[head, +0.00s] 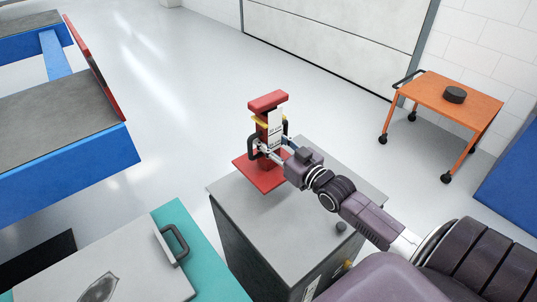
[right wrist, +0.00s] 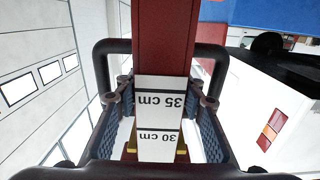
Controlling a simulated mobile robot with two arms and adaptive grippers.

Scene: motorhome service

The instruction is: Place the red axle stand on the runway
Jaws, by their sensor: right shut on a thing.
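The red axle stand (head: 267,101) is upright in the head view, with a flat red base plate (head: 262,176), a yellow collar and a white height label. Its red column (right wrist: 163,35) fills the middle of the right wrist view, with the label reading 35 cm and 30 cm upside down. My right gripper (head: 273,150) is shut on the stand, its fingers on either side of the column. The base plate is over the grey cabinet and reaches past its far-left edge; I cannot tell whether it touches. The runway (head: 60,118), grey-topped with blue sides, is at left. My left gripper is not in view.
The grey cabinet (head: 240,205) stands below the axle stand. A teal unit with a grey top and black handle (head: 175,243) is at lower left. An orange cart (head: 425,92) holding a black puck (head: 455,94) is at right. Clear floor (head: 180,90) lies between runway and cabinet.

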